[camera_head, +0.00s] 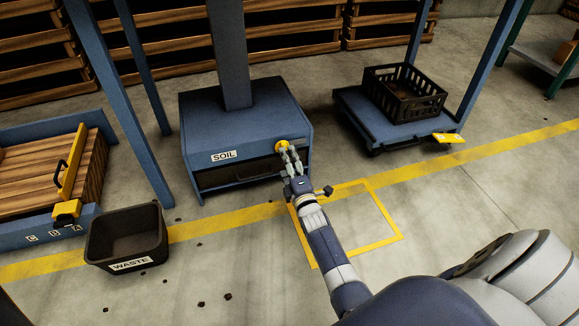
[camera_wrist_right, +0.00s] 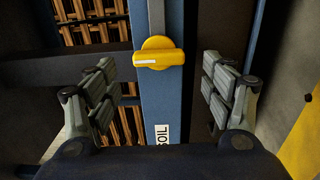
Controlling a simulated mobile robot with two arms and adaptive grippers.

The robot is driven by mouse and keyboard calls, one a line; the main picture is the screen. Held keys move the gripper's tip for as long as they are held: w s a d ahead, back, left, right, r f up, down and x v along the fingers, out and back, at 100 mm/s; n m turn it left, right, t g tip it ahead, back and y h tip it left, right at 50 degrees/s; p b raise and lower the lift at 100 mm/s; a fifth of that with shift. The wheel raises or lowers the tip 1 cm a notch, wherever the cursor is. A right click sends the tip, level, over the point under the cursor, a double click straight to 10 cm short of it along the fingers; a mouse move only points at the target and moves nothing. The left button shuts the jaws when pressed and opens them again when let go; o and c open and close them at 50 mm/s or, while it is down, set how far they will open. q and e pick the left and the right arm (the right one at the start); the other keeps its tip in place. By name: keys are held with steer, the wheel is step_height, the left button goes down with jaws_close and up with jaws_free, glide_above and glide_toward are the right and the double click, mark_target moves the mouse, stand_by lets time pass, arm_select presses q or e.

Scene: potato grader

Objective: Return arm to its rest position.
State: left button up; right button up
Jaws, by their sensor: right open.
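My right gripper (camera_head: 290,160) reaches out to the front right corner of the blue soil box (camera_head: 242,110), by a yellow knob. In the right wrist view my right gripper (camera_wrist_right: 165,85) is open, with its fingers on either side of the yellow knob (camera_wrist_right: 158,53) and apart from it. The knob has a white line across it, and nothing is held. In the head view the fingers partly overlap the knob (camera_head: 282,147). My left gripper is not in view.
A black waste bin (camera_head: 127,237) stands at left by a wooden-slatted frame with a yellow lever (camera_head: 72,175). A black crate (camera_head: 404,92) sits on a blue platform (camera_head: 362,117) at right. A yellow floor square (camera_head: 384,215) lies beside my arm. Dark clods lie on the floor.

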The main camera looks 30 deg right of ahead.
steer(key=shift+s+a, duration=0.15)
steer(key=shift+s, duration=0.55)
